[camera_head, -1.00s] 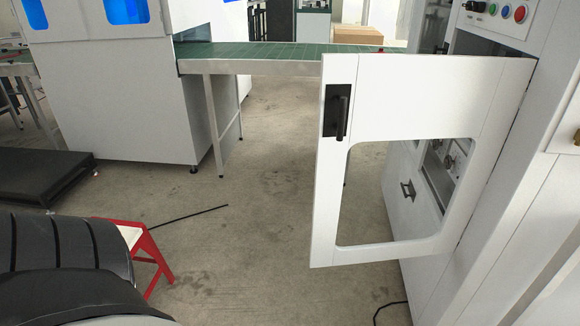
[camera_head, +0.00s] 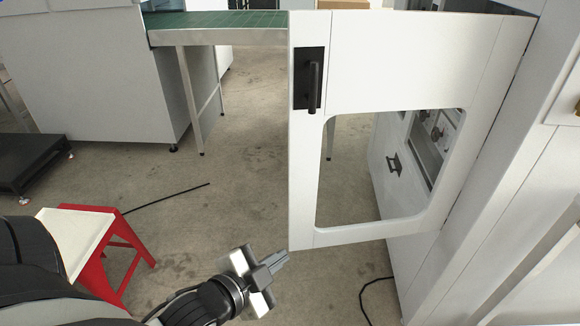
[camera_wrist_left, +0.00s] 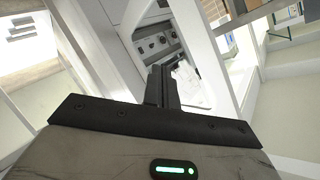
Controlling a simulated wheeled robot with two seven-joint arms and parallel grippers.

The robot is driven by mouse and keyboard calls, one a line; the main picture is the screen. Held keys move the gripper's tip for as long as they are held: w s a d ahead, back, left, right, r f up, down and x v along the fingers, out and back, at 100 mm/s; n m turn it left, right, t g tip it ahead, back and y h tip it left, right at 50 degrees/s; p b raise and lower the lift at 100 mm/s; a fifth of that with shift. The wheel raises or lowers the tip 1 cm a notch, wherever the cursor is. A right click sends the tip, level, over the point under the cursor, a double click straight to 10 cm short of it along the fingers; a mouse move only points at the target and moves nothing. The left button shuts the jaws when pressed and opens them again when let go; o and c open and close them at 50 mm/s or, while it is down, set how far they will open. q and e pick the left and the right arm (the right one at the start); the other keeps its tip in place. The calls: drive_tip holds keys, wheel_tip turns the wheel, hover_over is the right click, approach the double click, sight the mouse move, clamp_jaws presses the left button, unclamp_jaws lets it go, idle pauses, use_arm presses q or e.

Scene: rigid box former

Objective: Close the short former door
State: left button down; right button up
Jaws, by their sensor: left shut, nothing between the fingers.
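The short former door (camera_head: 400,60) is white, with a cut-out window and a black handle (camera_head: 312,85) near its left edge. It stands open, swung out from the machine on its right side. My left gripper (camera_head: 278,262) is in the head view below the door's lower left corner, with its fingers shut and empty. It looks apart from the door, though the depth between them is hard to judge. In the left wrist view the shut fingers (camera_wrist_left: 162,85) point toward white machine parts. My right gripper is not in view.
The white machine body (camera_head: 530,170) stands at the right. A green conveyor (camera_head: 220,20) runs behind the door. A red and white stool (camera_head: 85,235) stands at the lower left beside my arm. A black cable (camera_head: 365,295) lies on the floor.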

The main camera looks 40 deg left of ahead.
use_arm(q)
drive_tip(key=a+r+m+t+b, duration=0.2)
drive_tip(key=a+r+m+t, duration=0.25)
drive_tip(key=r+m, duration=0.55)
drive_tip(key=n+b, duration=0.1)
drive_tip(key=b, duration=0.1)
approach(298, 152)
drive_tip(key=w+d, duration=0.2)
drive_tip(key=d, duration=0.1)
drive_tip(key=w, duration=0.1)
drive_tip(key=w+a, duration=0.1)
drive_tip(key=w, duration=0.1)
drive_tip(key=shift+a+r+g+y, duration=0.25)
drive_tip(key=shift+a+y, duration=0.05)
drive_tip(key=shift+a, duration=0.1)
drive_tip(key=shift+w+a, duration=0.35)
drive_tip(key=shift+w, duration=0.05)
